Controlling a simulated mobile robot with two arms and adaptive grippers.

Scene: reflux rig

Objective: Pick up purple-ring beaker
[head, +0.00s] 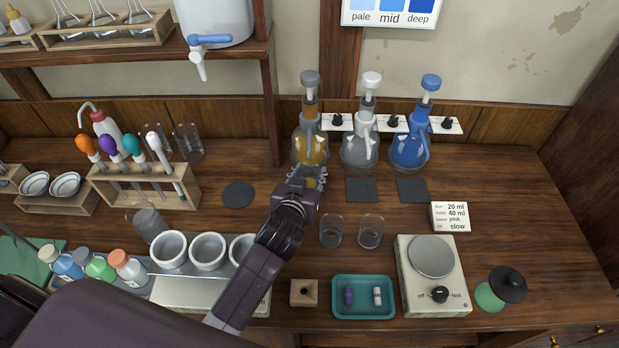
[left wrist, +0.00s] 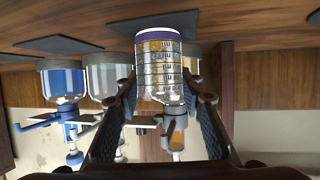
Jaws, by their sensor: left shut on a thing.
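The purple-ring beaker (left wrist: 159,72) is clear glass with dark graduation marks and a purple band around one end. In the left wrist view, which is upside down, it sits between the two dark fingers of my left gripper (left wrist: 165,108), which is shut on it. In the head view my left gripper (head: 312,180) is right in front of the amber dispenser flask (head: 310,146), and it mostly hides the beaker. Amber shows through the glass, but I cannot tell whether the beaker holds liquid. My right gripper is not in view.
Grey (head: 360,148) and blue (head: 409,146) flasks stand to the right, with dark square pads in front. Two glass beakers, left (head: 331,232) and right (head: 370,232), stand nearer me. A teal tray (head: 364,312) and a stirrer plate (head: 432,290) are at the front.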

